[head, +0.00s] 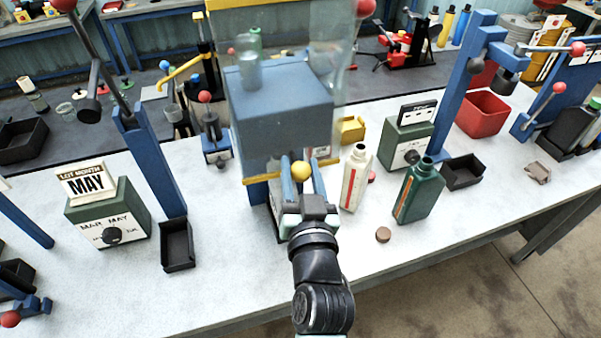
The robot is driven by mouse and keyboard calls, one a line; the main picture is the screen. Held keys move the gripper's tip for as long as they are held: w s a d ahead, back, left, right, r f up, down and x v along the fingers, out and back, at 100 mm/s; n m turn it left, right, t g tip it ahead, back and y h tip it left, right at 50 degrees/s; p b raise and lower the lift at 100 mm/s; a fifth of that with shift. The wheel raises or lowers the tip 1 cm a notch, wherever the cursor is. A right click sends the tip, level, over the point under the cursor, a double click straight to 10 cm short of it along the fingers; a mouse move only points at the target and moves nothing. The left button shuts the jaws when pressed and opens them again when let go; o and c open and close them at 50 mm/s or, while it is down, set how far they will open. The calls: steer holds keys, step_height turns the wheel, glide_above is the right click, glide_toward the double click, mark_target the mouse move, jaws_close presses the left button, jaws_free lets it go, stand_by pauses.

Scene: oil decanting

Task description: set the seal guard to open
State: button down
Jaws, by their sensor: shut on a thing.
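The seal guard (335,60) is a clear panel with yellow edging, standing in front of and above a blue-grey machine body (280,105). Its lower yellow bar (258,180) runs across the front of the machine, low above the bench. A round yellow knob (301,171) sits at the middle of that bar. My gripper (302,176) reaches in from the front, with its blue fingers shut on the knob, one on each side. My gripper and wrist hide the machine's lower front. The upper part of the guard runs up to the top of the picture.
A cream bottle (354,180) and an open green bottle (418,190) stand just right of my gripper. A brown cap (383,235) lies near the front edge. A green dial box (108,220) and a black tray (177,246) stand left.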

steer(key=shift+r, duration=0.8)
steer(key=shift+c, duration=1.9)
jaws_free()
steer(key=shift+f, duration=0.2)
steer(key=shift+s+f, duration=0.1)
steer(key=shift+f, duration=0.05)
steer(key=shift+s, duration=0.2)
steer(key=s+d+b, duration=0.1)
steer(key=s+b, duration=0.4)
steer(key=s, duration=0.7)
steer(key=shift+s+d, duration=0.15)
steer(key=shift+d, duration=0.1)
